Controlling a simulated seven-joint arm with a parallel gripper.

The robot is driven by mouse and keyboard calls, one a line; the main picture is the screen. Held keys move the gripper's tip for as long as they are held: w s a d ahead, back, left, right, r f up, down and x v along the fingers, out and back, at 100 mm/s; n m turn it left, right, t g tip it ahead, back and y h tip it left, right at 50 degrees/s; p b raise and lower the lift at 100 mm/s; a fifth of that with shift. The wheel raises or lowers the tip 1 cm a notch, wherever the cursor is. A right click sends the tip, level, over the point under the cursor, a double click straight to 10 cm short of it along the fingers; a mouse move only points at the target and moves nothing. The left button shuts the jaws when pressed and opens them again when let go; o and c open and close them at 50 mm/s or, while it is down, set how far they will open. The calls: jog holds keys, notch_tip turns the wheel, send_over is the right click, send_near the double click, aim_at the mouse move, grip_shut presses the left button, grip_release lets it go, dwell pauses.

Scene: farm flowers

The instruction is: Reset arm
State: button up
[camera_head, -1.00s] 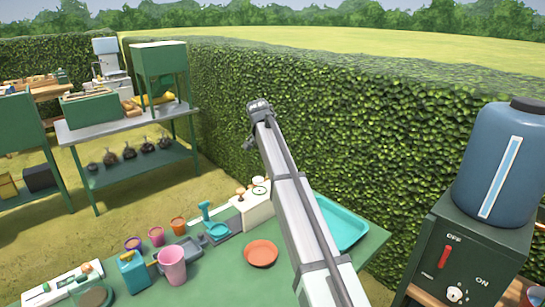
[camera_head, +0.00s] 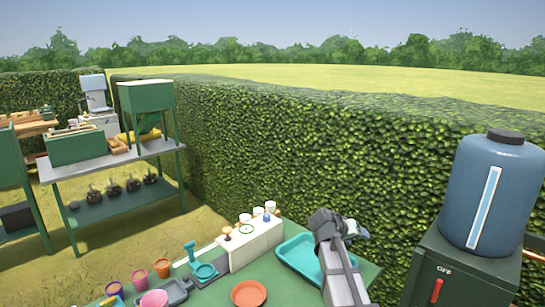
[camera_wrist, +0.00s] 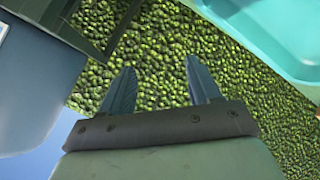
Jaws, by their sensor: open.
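My gripper (camera_wrist: 156,88) shows in the wrist view with its two fingers apart and nothing between them. Behind the fingers is only green hedge. In the head view my gripper (camera_head: 340,222) is at the top end of my arm, in front of the hedge and above the teal tray (camera_head: 291,257) on the green table. Its fingers are too small to tell apart there. The teal tray also shows at the top right of the wrist view (camera_wrist: 265,35), apart from the fingers.
A blue water tank (camera_head: 495,200) stands on a green box (camera_head: 468,268) at the right. A white box (camera_head: 249,243), an orange dish (camera_head: 249,293) and several small cups are on the table. The hedge (camera_head: 300,150) runs behind. A shelf (camera_head: 112,159) stands at the left.

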jog(key=s+d+f+n+h, duration=0.1)
jog(key=s+d+f+n, duration=0.1)
jog(key=s+d+f, duration=0.35)
jog(key=s+d+f+n, duration=0.25)
jog(key=s+f, duration=0.35)
jog(key=s, duration=0.3)
jog(key=s+a+f+g+y, duration=0.25)
jog(key=s+f, duration=0.25)
jog(key=f, duration=0.4)
jog(key=s+a+f+g+y, duration=0.1)
jog(key=s+a+f+g, duration=0.15)
jog(key=s+f, duration=0.45)
jog(key=s+a+f+g+y, duration=0.1)
jog(key=s+a+f+g, duration=0.15)
jog(key=f, duration=0.85)
jog(key=s+a+f+g+y, duration=0.1)
jog(key=s+a+f, duration=0.2)
jog(key=s, duration=0.5)
jog(key=s+a+f+m+g+y, duration=0.1)
jog(key=s+a+f+g+y, duration=0.1)
jog(key=s+a+f, duration=0.2)
jog(key=s+a+f+m+g+y, duration=0.1)
jog(key=s+a+f+g+y, duration=0.1)
jog(key=s+a+f, duration=0.2)
jog(key=s+f, duration=0.3)
jog(key=s, duration=0.5)
